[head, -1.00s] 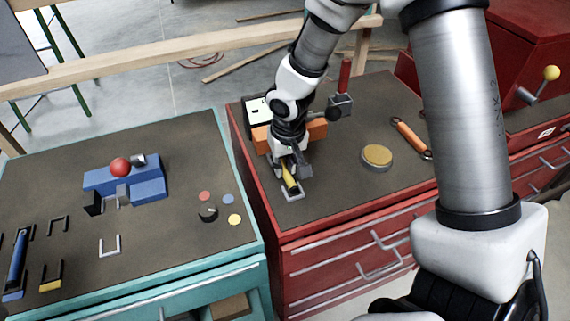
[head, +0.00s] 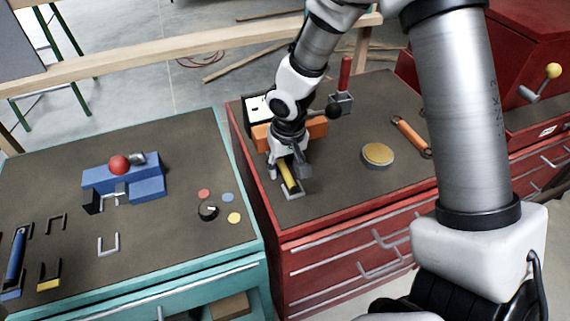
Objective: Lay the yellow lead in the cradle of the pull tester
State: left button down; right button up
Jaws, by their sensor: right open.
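The yellow lead (head: 290,178) is a short yellow bar on the red cabinet's dark top. Its near end lies at a small grey U-shaped bracket (head: 293,194), which looks like the cradle; its far end is hidden under my gripper. The pull tester seems to be the orange unit (head: 317,129) with a white-faced box behind my wrist, which covers much of it. My right gripper (head: 287,174) points down over the lead, open, with a finger on either side. I cannot tell how fully the lead rests in the cradle. My left gripper is not in view.
A round tan-topped disc (head: 377,155) and an orange-handled tool (head: 411,137) lie to the right. A red-handled post (head: 344,85) stands behind. The teal cabinet holds a blue fixture (head: 146,188), several brackets (head: 109,244) and coloured dots. The red top's front is clear.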

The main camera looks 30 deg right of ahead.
notch_tip(320, 180, up, 12)
jog(key=s, duration=0.1)
jog(key=shift+s+a, duration=0.15)
jog(key=shift+s, duration=0.05)
